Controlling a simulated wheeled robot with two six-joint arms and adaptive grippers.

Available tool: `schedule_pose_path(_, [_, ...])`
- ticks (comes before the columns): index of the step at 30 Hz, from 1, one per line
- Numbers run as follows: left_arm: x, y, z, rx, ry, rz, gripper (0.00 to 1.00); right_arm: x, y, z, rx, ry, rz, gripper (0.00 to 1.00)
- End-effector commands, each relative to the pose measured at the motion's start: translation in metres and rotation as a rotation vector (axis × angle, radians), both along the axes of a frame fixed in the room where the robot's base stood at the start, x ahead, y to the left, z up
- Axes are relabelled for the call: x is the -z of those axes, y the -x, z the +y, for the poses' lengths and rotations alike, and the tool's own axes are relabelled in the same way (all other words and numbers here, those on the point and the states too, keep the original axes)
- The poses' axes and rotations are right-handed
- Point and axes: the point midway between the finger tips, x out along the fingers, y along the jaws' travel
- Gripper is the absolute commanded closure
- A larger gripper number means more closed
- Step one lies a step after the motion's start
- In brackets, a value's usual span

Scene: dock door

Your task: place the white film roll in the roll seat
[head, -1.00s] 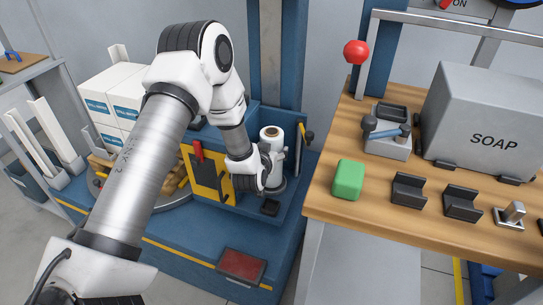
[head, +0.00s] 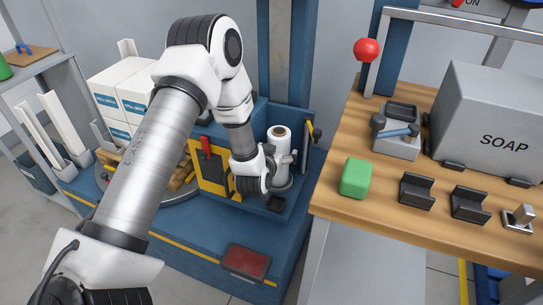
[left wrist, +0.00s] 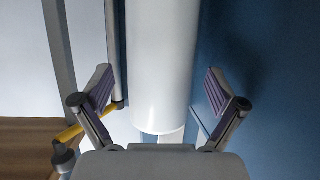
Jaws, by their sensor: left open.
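The white film roll (head: 279,140) stands upright in the blue machine bay, in the middle of the head view. In the left wrist view the roll (left wrist: 163,65) hangs down between the two fingers. My left gripper (left wrist: 165,95) is open, with a finger on each side of the roll and a visible gap on both sides. In the head view my left gripper (head: 280,160) is at the roll's lower part, partly hidden by my wrist. The roll seat is not clearly made out; the roll's foot is partly hidden. My right gripper is not in view.
A wooden table (head: 335,195) on the right holds a green block (head: 355,178), black cradles, a lever fixture (head: 397,140) and a grey SOAP box (head: 490,120). White boxes (head: 125,90) are stacked at left.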

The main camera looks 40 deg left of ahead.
Motion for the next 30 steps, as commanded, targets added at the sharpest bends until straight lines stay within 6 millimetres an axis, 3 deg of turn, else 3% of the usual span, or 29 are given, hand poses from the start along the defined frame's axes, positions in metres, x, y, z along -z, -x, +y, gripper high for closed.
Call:
schedule_pose_path(9, [-0.030, 0.070, -0.023, 0.000, 0.001, 0.002, 0.04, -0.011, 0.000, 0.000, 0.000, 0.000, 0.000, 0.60])
schedule_pose_path(14, [-0.032, 0.087, -0.030, 0.005, 0.004, 0.016, 0.04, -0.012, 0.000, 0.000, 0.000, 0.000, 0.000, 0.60])
schedule_pose_path(17, [0.001, 0.104, -0.045, 0.045, 0.031, 0.130, 0.04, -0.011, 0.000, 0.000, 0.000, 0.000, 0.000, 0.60])
schedule_pose_path(19, [0.045, 0.132, -0.064, 0.093, 0.068, 0.294, 0.04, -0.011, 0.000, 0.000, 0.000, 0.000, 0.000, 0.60])
schedule_pose_path(21, [0.094, 0.176, -0.087, 0.148, 0.112, 0.507, 0.04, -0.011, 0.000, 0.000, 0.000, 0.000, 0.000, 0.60])
schedule_pose_path(24, [0.148, 0.252, -0.114, 0.204, 0.168, 0.812, 0.04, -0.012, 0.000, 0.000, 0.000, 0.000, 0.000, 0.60])
schedule_pose_path(27, [0.174, 0.318, -0.129, 0.235, 0.201, 1.047, 0.04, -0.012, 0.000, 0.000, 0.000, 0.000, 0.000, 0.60])
schedule_pose_path(30, [0.182, 0.351, -0.135, 0.247, 0.214, 1.165, 0.04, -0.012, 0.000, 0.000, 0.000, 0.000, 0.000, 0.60])
